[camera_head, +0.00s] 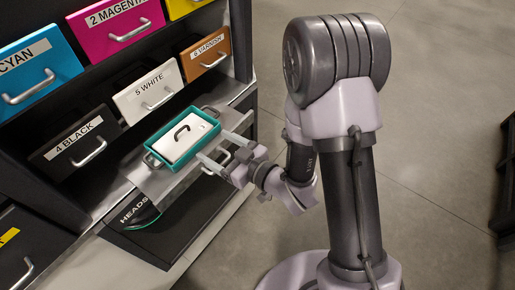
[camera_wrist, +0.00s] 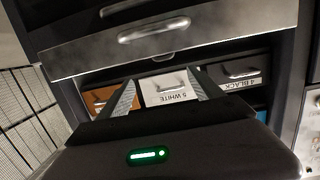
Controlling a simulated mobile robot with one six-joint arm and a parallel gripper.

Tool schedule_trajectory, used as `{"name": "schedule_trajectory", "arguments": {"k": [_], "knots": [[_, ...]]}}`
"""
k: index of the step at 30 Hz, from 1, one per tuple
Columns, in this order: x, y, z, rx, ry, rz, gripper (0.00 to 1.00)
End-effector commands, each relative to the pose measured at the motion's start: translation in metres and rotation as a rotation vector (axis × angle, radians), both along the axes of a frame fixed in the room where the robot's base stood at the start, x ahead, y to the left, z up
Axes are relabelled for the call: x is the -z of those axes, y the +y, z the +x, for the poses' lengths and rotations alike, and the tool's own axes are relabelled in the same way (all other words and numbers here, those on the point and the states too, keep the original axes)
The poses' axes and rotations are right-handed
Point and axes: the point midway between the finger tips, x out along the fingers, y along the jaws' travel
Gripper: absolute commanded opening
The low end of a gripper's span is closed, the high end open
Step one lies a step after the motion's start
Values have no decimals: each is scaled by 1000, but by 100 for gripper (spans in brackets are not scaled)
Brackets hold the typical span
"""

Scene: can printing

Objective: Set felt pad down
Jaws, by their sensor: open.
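A white block-like pad with a dark handle (camera_head: 183,138), which looks like the felt pad, lies in a teal-rimmed tray (camera_head: 151,143) on a metal shelf. My gripper (camera_head: 212,146) is at the near right side of the tray, with its two fingers spread and pointing toward it. I see nothing held between them. In the wrist view my gripper (camera_wrist: 163,82) is also open, and neither the pad nor the tray can be made out there. The head view does not show clearly whether a finger touches the tray.
Labelled drawers stand behind the tray: black (camera_head: 81,144), white (camera_head: 149,90) and varnish (camera_head: 206,57), with cyan (camera_head: 38,72) and magenta (camera_head: 115,25) above. The wrist view shows the white drawer (camera_wrist: 170,86) upside down. Open floor (camera_head: 430,150) lies to the right.

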Motion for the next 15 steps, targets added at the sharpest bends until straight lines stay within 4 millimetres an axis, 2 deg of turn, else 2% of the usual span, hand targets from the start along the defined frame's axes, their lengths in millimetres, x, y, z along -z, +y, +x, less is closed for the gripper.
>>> {"name": "schedule_trajectory", "arguments": {"k": [2, 3, 5, 7, 8, 9, 11, 13, 15], "knots": [[-14, -19, 23, 90, 17, -48, 75], [-26, -38, 39, 175, 45, -88, 75], [-49, -77, 59, 335, 112, -147, 75], [-78, -128, 60, 531, 229, -189, 75], [-89, -148, 53, 605, 288, -195, 75], [-103, -170, 37, 695, 373, -191, 75], [-121, -194, 2, 802, 510, -164, 75], [-136, -204, -48, 878, 673, -109, 75], [-146, -201, -95, 905, 814, -52, 75]]}}
